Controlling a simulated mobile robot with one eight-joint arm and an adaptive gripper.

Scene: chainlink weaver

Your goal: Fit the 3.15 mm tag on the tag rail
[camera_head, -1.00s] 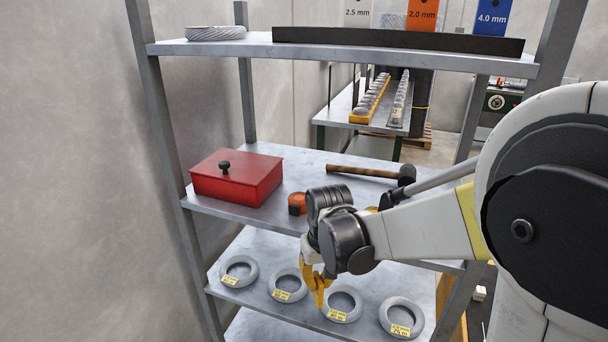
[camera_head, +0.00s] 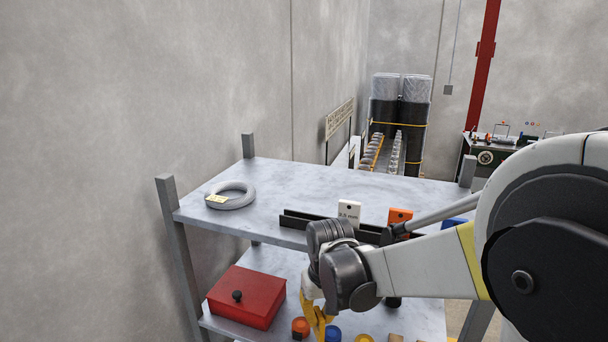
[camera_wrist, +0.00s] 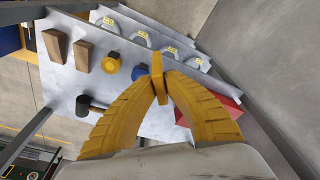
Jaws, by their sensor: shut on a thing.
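My gripper (camera_head: 318,318) hangs in front of the shelf unit, below the level of its top board. Its yellow fingers also show in the wrist view (camera_wrist: 159,82), shut on a thin yellow-orange piece (camera_wrist: 157,68), which looks like a tag; no writing on it is legible. The dark tag rail (camera_head: 300,220) runs along the front of the top board, above my gripper in the picture. A white tag (camera_head: 349,210), an orange tag (camera_head: 400,215) and a blue tag (camera_head: 453,228) stand at it. The rail's left end is bare; my arm hides part of its right side.
A wire coil (camera_head: 231,195) lies on the top board (camera_head: 280,180). Below are a red box (camera_head: 247,297), an orange roll (camera_head: 300,327) and a blue roll (camera_head: 332,333). The wrist view shows a mallet (camera_wrist: 84,105), wooden wedges (camera_wrist: 82,56) and several lower coils (camera_wrist: 141,40).

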